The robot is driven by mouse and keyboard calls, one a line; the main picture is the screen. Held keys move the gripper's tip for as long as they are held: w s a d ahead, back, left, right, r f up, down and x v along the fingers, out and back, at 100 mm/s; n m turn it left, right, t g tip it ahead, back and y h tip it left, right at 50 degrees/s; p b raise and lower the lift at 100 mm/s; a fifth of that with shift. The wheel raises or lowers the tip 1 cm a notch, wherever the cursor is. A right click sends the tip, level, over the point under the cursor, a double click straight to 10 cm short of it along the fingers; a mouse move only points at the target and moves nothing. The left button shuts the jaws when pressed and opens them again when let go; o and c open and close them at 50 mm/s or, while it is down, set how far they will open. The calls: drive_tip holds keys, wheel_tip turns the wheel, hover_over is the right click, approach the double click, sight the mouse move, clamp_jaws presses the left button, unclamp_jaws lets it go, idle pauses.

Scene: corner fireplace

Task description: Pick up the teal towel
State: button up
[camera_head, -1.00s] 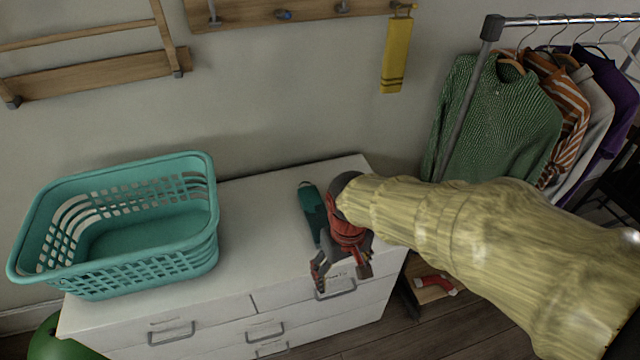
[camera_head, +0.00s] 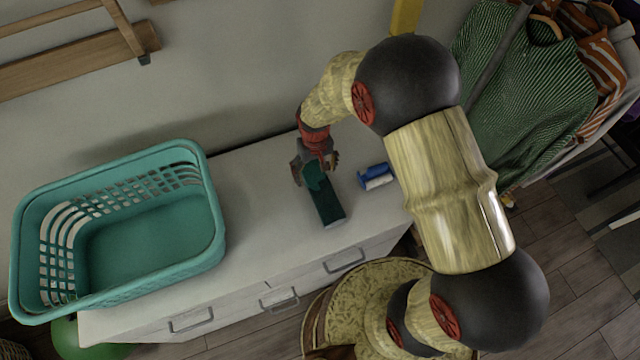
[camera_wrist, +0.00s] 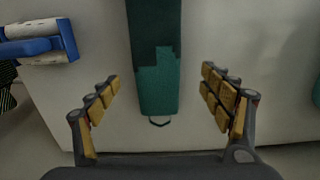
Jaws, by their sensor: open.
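The teal towel (camera_head: 329,208) lies folded in a narrow strip on the white dresser top, partly in shadow. In the wrist view the towel (camera_wrist: 158,72) runs from the top edge toward my gripper, with a small dark loop at its near end. My gripper (camera_head: 315,168) is at the towel's back end in the head view and covers part of it. In the wrist view the yellow-padded fingers of my gripper (camera_wrist: 161,82) are spread, one on each side of the towel's near end, with clear gaps. Nothing is held between them.
A blue-and-white object (camera_head: 376,177) lies on the dresser (camera_head: 262,210), right of the towel; it also shows in the wrist view (camera_wrist: 40,42). A teal laundry basket (camera_head: 205,262) stands on the left. Hanging clothes (camera_head: 515,80) are at the right. Dresser top between basket and towel is bare.

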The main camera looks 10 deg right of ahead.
sight(318, 182)
drive_tip(key=shift+f, duration=0.6)
drive_tip(key=shift+s+d+f+b, duration=0.15)
drive_tip(key=shift+f+b, duration=0.1)
drive_tip(key=shift+f, duration=1.1)
drive_tip(key=shift+s+d+f+b, duration=0.15)
drive_tip(key=shift+f+b, duration=0.1)
drive_tip(key=shift+f, duration=1.05)
drive_tip(key=shift+w, duration=0.1)
drive_tip(key=shift+c, duration=1.1)
drive_tip(key=c, duration=1.1)
drive_tip(key=shift+r, duration=0.1)
drive_tip(key=shift+c, duration=0.4)
drive_tip(key=shift+r, duration=0.1)
